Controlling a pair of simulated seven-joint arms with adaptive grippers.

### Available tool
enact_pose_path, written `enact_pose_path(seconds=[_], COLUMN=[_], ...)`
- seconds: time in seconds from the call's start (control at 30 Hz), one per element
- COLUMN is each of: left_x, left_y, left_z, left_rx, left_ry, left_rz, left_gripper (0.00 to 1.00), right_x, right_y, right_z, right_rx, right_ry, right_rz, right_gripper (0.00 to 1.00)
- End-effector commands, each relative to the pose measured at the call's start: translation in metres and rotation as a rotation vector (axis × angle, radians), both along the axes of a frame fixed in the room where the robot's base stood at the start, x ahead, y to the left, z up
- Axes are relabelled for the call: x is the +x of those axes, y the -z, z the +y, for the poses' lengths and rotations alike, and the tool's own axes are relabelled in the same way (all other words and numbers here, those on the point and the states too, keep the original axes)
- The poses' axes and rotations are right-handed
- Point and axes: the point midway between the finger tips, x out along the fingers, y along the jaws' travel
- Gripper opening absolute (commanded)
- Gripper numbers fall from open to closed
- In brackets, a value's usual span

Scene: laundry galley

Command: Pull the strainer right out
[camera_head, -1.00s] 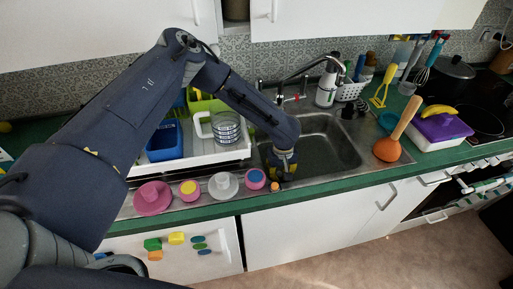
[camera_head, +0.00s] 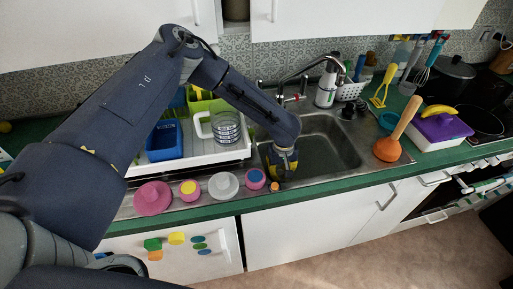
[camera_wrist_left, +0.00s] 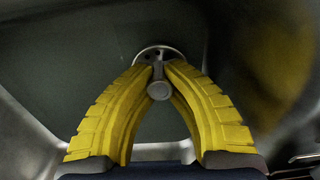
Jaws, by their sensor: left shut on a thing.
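The metal sink basin (camera_head: 345,140) is in the middle of the head view, and my left gripper (camera_head: 283,172) reaches down into its left part. In the left wrist view, the yellow fingers of my left gripper (camera_wrist_left: 159,74) are closed together at their tips on the strainer (camera_wrist_left: 153,52). The strainer is a small round metal piece with dark holes and a round knob between the fingertips. In the head view the strainer is hidden by the gripper. I cannot tell whether it sits in the drain or is clear of it. My right gripper is not in view.
A faucet (camera_head: 305,67) arches over the back of the sink. A white dish rack (camera_head: 190,158) stands left of it. A plunger (camera_head: 388,148) stands on the right. The basin's right part is free.

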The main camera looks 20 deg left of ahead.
Motion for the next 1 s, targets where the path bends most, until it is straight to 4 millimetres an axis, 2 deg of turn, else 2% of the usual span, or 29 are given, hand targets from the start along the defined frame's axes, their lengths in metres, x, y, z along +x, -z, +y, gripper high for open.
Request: enact_pose_path(seconds=[0.43,1.0], left_x=[0.000,0.001], left_y=[-0.007,-0.035], left_z=[0.000,0.000], left_rx=[0.000,0.000], left_ry=[0.000,0.000], left_rz=[0.000,-0.001], left_gripper=[0.00,0.00], right_x=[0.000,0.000], right_y=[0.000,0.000], right_z=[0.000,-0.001], right_rx=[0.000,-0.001], right_ry=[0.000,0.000], right_rz=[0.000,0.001], right_gripper=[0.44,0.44])
